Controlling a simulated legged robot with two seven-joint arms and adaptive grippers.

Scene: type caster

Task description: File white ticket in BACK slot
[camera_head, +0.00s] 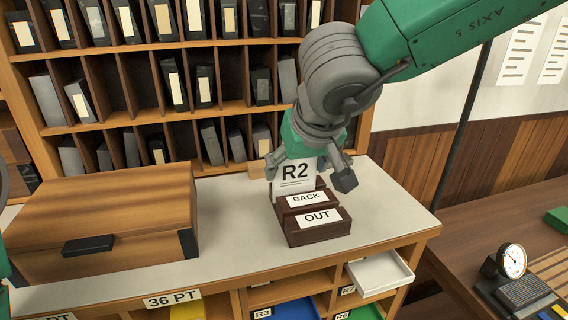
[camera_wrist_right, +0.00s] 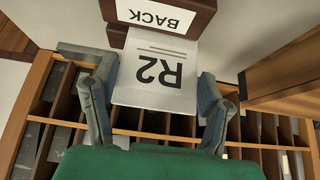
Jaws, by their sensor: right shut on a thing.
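The white ticket (camera_head: 294,173), marked R2, stands at the back of a dark wooden holder. My right gripper (camera_head: 308,168) is shut on it from above; its fingers reach down at the ticket's two sides. In the right wrist view the ticket (camera_wrist_right: 155,75) lies between the fingers (camera_wrist_right: 155,103). The holder has a BACK label (camera_head: 306,198) and, in front of it, an OUT label (camera_head: 317,217). The ticket's lower edge meets the holder behind the BACK label; I cannot tell how deep it sits in the slot. My left gripper is not in view.
A wooden box (camera_head: 105,220) with a black latch stands left on the pale counter (camera_head: 380,205). Pigeonhole shelves (camera_head: 150,100) fill the back. An open white drawer (camera_head: 380,273) juts out below. A dial gauge (camera_head: 511,261) stands on the lower right table.

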